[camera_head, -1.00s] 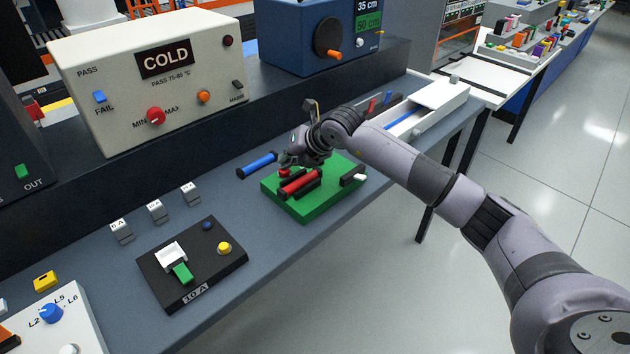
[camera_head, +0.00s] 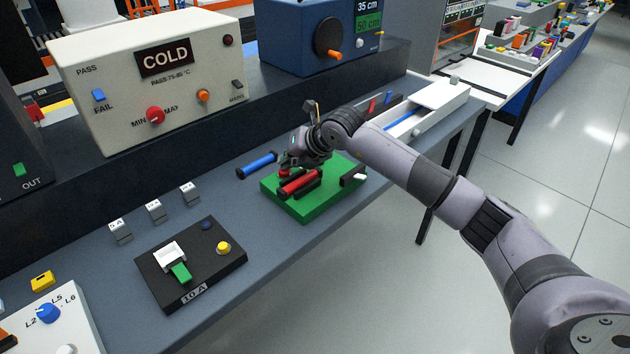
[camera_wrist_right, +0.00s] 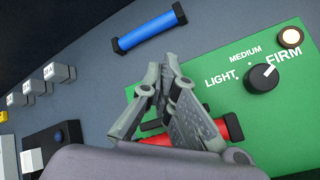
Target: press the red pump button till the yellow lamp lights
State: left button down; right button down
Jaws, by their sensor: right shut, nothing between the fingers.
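A small red button (camera_head: 284,171) shows on the green panel (camera_head: 313,207), just behind a red cylinder (camera_head: 300,184) with black ends. My right gripper (camera_head: 288,165) is shut and empty, its fingertips low at the button and partly covering it. I cannot tell whether they press it down. In the right wrist view the shut fingers (camera_wrist_right: 162,75) hide the button. A round lamp (camera_wrist_right: 291,37) with a brown rim sits at the panel's corner there and looks bright and pale cream; in the head view it is hidden by my arm. My left gripper is not in view.
A black knob (camera_wrist_right: 262,78) points to FIRM. A blue cylinder (camera_head: 257,165) lies behind the panel. A 10 A board (camera_head: 205,275) stands left, a white tray (camera_head: 425,108) right. The COLD box (camera_head: 155,80) and a blue box (camera_head: 310,35) stand behind.

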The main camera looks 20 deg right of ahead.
jog(key=shift+s+f, duration=0.1)
jog(key=shift+f, duration=0.15)
jog(key=shift+r+p, duration=1.65)
jog(key=shift+r, duration=1.55)
